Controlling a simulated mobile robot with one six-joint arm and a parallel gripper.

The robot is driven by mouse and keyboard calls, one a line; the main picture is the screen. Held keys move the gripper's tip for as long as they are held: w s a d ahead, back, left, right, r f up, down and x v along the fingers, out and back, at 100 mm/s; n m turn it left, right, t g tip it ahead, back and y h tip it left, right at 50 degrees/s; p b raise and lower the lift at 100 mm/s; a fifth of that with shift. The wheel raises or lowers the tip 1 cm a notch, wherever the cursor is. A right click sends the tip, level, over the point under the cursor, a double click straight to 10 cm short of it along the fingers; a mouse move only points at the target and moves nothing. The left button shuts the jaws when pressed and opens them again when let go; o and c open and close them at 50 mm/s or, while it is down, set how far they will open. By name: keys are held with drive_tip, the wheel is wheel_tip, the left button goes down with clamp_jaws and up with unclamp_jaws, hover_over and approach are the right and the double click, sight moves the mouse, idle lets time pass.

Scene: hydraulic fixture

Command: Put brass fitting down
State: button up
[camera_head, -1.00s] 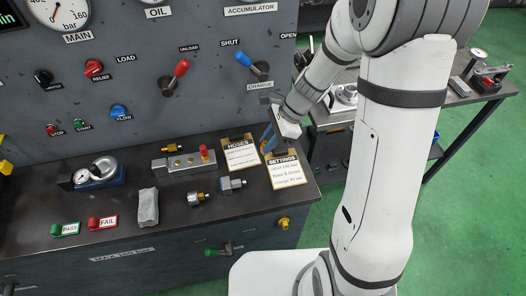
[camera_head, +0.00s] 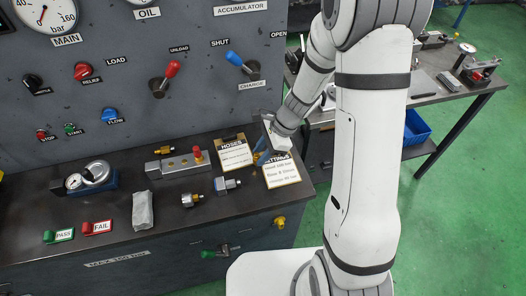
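My gripper (camera_head: 261,159) points down at the right end of the bench, low over the gap between the HOSES card and the settings card. Its blue fingers show, but their tips are small and partly covered by my wrist. A small yellowish spot shows beside the fingers; I cannot tell whether it is a brass fitting in their grip. A small brass fitting (camera_head: 164,150) lies on the bench behind a grey metal block. A dark fitting with a brass end (camera_head: 190,199) and a steel-and-blue fitting (camera_head: 226,184) lie in front of the block.
The HOSES card (camera_head: 234,154) and settings card (camera_head: 281,171) lie beside my gripper. The grey block with a red knob (camera_head: 180,165), a gauge (camera_head: 92,174), a grey cloth (camera_head: 142,210) and PASS/FAIL tags (camera_head: 97,227) occupy the bench. The panel levers (camera_head: 240,64) stick out above.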

drive_tip(key=shift+o, duration=1.2)
drive_tip(key=shift+r, duration=0.15)
drive_tip(key=shift+d+r, duration=0.1)
drive_tip(key=shift+r, duration=0.2)
drive_tip(key=v, duration=1.1)
drive_tip(key=s+d+r+n+t+h, duration=0.2)
drive_tip(key=s+r+n, duration=0.3)
drive_tip(key=s+n, duration=0.3)
drive_tip(key=s+d+r+n+t+h, duration=0.2)
drive_tip(key=s+d+r+n+h, duration=0.1)
drive_tip(key=s+r+n, duration=0.3)
drive_tip(key=shift+s+d+r+n+t+h, duration=0.15)
drive_tip(key=shift+s+d+n+t+h, duration=0.2)
drive_tip(key=shift+s+d+n, duration=0.5)
drive_tip(key=shift+a, duration=0.1)
drive_tip(key=shift+c, duration=0.5)
